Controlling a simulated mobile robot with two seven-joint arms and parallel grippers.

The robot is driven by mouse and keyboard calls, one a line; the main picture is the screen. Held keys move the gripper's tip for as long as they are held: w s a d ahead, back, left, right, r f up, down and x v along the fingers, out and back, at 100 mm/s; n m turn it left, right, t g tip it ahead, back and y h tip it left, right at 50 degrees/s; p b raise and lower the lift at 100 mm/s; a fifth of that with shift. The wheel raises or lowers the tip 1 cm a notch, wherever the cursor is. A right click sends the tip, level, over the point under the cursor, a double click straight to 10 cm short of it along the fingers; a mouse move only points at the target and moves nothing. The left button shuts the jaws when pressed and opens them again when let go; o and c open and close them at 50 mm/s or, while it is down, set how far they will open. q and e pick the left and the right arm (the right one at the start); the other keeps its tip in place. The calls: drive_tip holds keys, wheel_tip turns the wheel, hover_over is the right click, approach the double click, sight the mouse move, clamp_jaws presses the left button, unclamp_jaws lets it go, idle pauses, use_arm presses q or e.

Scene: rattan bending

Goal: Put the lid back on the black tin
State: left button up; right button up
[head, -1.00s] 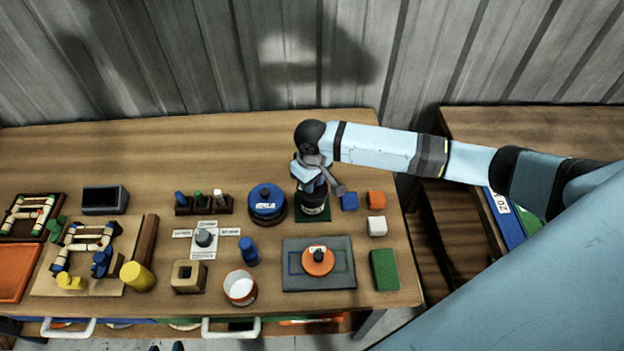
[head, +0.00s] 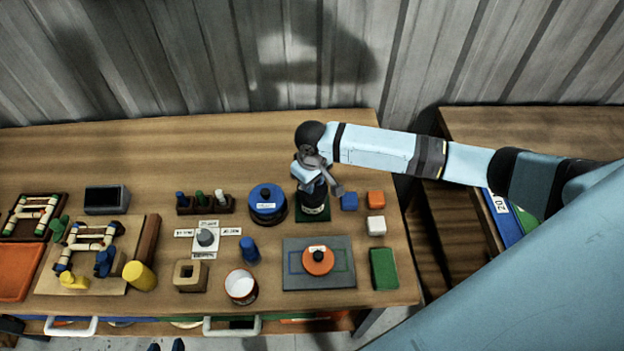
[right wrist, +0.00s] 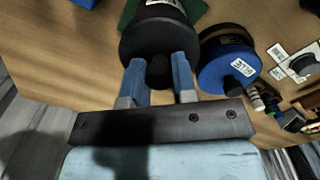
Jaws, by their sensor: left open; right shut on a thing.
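The black tin (head: 313,212) stands on a green mat at the right back of the workbench, its white label facing front. My right gripper (head: 312,184) is above it, pointing down. In the right wrist view, the gripper (right wrist: 158,78) is shut on the dark knob of the black lid (right wrist: 150,40). The lid is on or very close over the tin; I cannot tell whether it is fully seated. In the head view, the arm partly hides lid and tin. My left gripper (head: 167,346) shows only two fingertips, apart and empty, at the bottom edge.
A blue-lidded tin (head: 267,201) stands just left of the black tin. Blue (head: 349,201) and orange (head: 376,199) blocks lie to its right.

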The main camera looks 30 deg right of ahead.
idle(0.3)
drive_tip(key=o, duration=1.5)
drive_tip(key=shift+c, duration=0.2)
drive_tip(key=shift+r, duration=3.5)
drive_tip(key=shift+c, duration=0.2)
clamp_jaws()
drive_tip(key=shift+f, duration=0.2)
